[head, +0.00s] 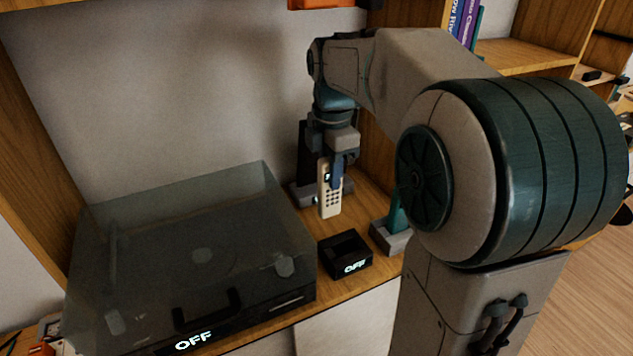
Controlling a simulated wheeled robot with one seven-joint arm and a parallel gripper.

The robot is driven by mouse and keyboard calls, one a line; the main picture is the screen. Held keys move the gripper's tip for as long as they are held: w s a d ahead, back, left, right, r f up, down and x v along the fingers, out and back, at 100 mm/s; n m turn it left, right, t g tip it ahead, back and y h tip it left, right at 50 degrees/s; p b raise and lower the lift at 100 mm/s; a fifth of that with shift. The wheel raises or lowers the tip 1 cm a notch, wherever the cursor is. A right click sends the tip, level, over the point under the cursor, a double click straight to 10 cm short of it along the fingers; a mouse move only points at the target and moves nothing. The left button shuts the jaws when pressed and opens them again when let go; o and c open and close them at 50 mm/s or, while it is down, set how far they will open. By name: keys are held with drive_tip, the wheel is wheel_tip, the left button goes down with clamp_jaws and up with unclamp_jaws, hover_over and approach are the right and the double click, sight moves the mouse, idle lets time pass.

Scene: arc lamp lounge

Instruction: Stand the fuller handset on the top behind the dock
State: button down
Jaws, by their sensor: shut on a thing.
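A beige handset (329,199) with dark keys and a small screen hangs upright in my gripper (337,170). My gripper points down and is shut on the handset's upper part. The handset is over the wooden top (349,207), behind a small black box (345,256) marked "OFF", which looks like the dock. I cannot tell whether the handset's lower end touches the top. Only one handset is clear to me, and its charge level is too small to read.
A turntable under a clear lid (190,250) fills the left of the top. A teal piece on a grey base (392,236) stands to the right of the box. A dark upright thing (303,150) stands behind the handset. Books (466,22) sit on a shelf.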

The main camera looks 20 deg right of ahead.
wheel_tip(320, 180, down, 7)
drive_tip(key=w+b, duration=0.1)
drive_tip(key=w, duration=0.1)
drive_tip(key=shift+a+b, duration=0.2)
drive_tip(key=shift+b, duration=0.15)
drive_tip(key=shift+f, duration=0.15)
drive_tip(key=c, duration=1.2)
unclamp_jaws()
wheel_tip(320, 180, up, 8)
drive_tip(key=p, duration=0.1)
drive_tip(key=shift+p, duration=0.3)
